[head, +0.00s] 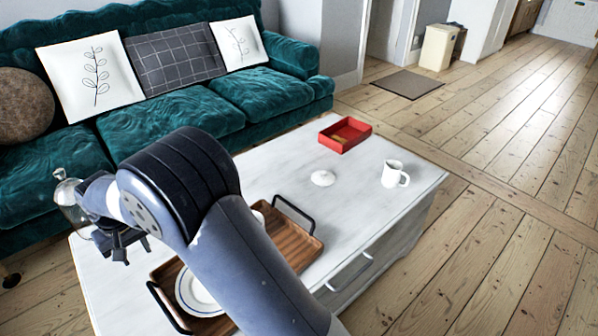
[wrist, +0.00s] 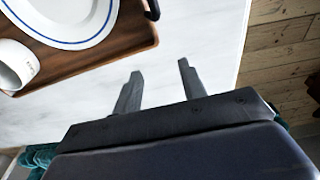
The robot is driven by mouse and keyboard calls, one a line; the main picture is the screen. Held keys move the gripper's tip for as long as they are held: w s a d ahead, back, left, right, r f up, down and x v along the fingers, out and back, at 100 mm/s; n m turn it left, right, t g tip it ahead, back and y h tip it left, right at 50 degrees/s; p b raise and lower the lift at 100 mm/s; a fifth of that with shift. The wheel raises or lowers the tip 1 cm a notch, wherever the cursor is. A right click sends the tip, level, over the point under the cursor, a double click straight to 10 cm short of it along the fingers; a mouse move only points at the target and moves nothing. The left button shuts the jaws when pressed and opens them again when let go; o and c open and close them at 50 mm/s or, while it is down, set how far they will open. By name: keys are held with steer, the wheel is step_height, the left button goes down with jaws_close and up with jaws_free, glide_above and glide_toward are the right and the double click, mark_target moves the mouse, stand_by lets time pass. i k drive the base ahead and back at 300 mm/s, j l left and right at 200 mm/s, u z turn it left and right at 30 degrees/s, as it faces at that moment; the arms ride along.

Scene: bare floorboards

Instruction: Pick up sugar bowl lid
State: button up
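A wooden tray (head: 292,237) with black handles holds a blue-rimmed plate (head: 196,293) and a white cup (wrist: 17,66). A red box (head: 345,134) and white mug (head: 395,174) stand near the lid. A clear glass vessel (head: 66,192) shows beside my gripper. A green sofa (head: 180,122) lies behind.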

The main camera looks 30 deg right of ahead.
mark_target(323, 178)
steer(key=i+l, duration=0.1)
steer(key=l, duration=1.1)
steer(key=i+l, duration=0.15)
steer(key=l, duration=0.45)
steer(key=i+l+z, duration=0.1)
steer(key=l, duration=0.5)
steer(key=i+l, duration=0.1)
steer(key=l, duration=0.5)
